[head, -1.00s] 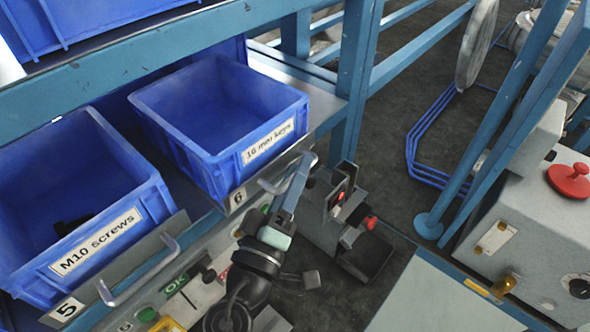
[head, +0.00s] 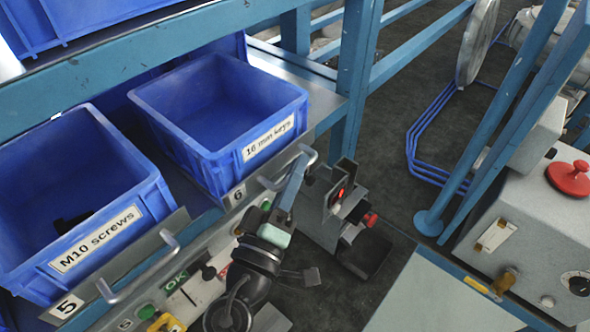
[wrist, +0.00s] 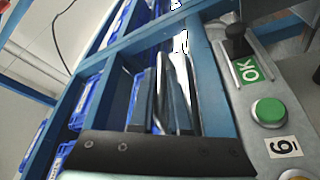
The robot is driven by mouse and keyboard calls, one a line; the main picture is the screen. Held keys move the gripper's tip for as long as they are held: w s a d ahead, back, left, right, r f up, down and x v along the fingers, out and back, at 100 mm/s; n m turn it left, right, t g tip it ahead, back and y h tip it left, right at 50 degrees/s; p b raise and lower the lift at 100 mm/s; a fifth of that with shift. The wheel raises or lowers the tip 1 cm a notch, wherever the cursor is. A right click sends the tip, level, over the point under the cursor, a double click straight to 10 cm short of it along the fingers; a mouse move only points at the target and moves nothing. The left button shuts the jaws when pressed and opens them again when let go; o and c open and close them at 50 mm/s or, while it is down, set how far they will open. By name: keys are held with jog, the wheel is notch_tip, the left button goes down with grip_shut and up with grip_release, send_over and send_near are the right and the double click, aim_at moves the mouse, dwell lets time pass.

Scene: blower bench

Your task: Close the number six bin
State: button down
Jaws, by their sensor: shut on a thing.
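The number six bin is a blue open-topped bin labelled "16 mm keys" (head: 217,110), on the shelf in the head view. My wrist partly covers the panel below. In the wrist view my gripper (wrist: 163,75) shows as narrow grey fingers; their exact contact with the handle is hard to make out.
A blue bin labelled "M10 screws" (head: 82,195), with a "5" plate and its own handle (head: 140,268), stands to the left. A button panel (wrist: 250,90) runs below the shelf. A grey box (head: 338,205) with a red knob and a blue post (head: 352,80) are close at right.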

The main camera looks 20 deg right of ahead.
aim_at(279, 162)
dwell(0.8)
jog(key=w+a+b, duration=0.2)
jog(key=shift+w+f, duration=0.1)
jog(key=shift+w, duration=0.3)
jog(key=shift+r, duration=0.2)
jog(key=c, duration=0.9)
grip_release()
jog(key=shift+w+a, duration=0.1)
jog(key=shift+f, duration=0.1)
